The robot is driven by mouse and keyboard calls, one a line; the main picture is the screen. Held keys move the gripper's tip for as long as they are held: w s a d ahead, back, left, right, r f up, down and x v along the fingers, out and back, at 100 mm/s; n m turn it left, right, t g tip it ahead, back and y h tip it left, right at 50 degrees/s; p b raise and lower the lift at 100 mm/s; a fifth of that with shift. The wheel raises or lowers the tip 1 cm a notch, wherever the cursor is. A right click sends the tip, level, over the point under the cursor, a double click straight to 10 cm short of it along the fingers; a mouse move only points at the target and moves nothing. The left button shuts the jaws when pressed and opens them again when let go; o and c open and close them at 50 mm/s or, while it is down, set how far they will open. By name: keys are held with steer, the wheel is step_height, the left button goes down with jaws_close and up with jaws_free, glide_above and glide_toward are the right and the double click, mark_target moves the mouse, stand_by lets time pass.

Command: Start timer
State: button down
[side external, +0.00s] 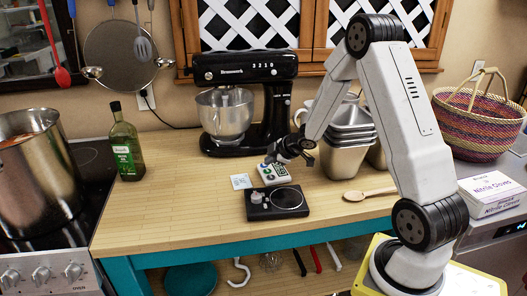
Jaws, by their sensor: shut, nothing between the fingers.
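A small white device with coloured buttons (273,174), which looks like the timer, lies on the wooden counter in the middle of the side external view. My gripper (270,160) is shut and empty, low over the far edge of this device. I cannot tell whether the fingertips touch it. The gripper hides part of the device's far side, and its display cannot be read.
A black flat device (283,203) with a small metal piece lies just in front. A white card (241,181) is to the left, a wooden spoon (370,194) to the right. A stand mixer (236,100) and metal containers (347,135) stand behind.

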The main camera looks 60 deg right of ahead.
mark_target(267, 174)
steer(key=shift+r, duration=2.8)
steer(key=shift+a, duration=0.1)
steer(key=s+a+m+g, duration=0.3)
steer(key=s+a, duration=0.5)
steer(key=a, duration=0.3)
steer(key=s+a+f+m+g, duration=0.1)
steer(key=s+a+m+g, duration=0.2)
steer(key=s+a+m, duration=0.2)
steer(key=s+a, duration=0.3)
steer(key=a, duration=0.4)
steer(key=shift+s+f+g, duration=0.25)
steer(key=shift+s+g, duration=0.05)
steer(key=shift+s, duration=0.05)
steer(key=c, duration=1.3)
jaws_free()
